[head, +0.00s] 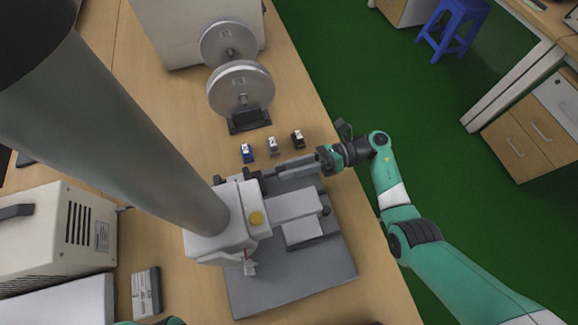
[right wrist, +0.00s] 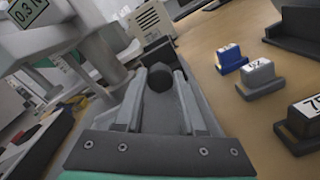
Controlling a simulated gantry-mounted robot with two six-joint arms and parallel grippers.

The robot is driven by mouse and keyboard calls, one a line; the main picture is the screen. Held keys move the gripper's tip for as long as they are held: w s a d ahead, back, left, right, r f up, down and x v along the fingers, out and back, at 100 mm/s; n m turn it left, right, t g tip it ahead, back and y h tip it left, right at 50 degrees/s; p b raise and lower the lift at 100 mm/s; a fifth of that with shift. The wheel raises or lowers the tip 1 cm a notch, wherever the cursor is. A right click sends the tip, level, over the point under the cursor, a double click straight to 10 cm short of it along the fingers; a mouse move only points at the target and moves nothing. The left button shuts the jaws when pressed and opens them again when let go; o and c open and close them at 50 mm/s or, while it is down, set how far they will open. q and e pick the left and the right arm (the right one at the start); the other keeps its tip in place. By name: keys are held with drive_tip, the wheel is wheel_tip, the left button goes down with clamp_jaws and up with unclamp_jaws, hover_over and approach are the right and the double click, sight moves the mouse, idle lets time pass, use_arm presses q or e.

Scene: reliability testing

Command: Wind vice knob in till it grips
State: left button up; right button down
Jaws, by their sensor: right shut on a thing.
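My right gripper (head: 281,169) reaches in from the right over the grey test machine (head: 295,287), its fingers pointing left. In the right wrist view the two grey fingers stand either side of a dark round knob (right wrist: 158,79), and the gripper is shut on it. Behind the knob is a dark block (right wrist: 158,52) that looks like part of the vice. In the head view the knob is hidden or too small to make out. The vice jaws are not clearly visible. My left gripper is not in view.
Blue (head: 247,153), grey (head: 273,146) and black (head: 298,139) small labelled blocks stand close beside the right gripper. Large metal discs (head: 241,88) stand behind them. A vented box (head: 62,231) is at left. The table's right edge lies under my right arm.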

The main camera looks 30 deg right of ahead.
drive_tip(key=m+p, duration=0.1)
drive_tip(key=m, duration=0.5)
drive_tip(key=m+p, duration=0.1)
drive_tip(key=m, duration=0.5)
drive_tip(key=shift+p, duration=0.3)
idle(0.3)
drive_tip(key=c, duration=0.5)
unclamp_jaws()
drive_tip(key=b+v, duration=0.1)
drive_tip(key=v, duration=0.4)
drive_tip(key=b+v, duration=0.1)
drive_tip(key=v, duration=0.5)
drive_tip(key=shift+w+d+f, duration=0.1)
drive_tip(key=shift+w+d, duration=0.05)
drive_tip(key=shift+d, duration=0.25)
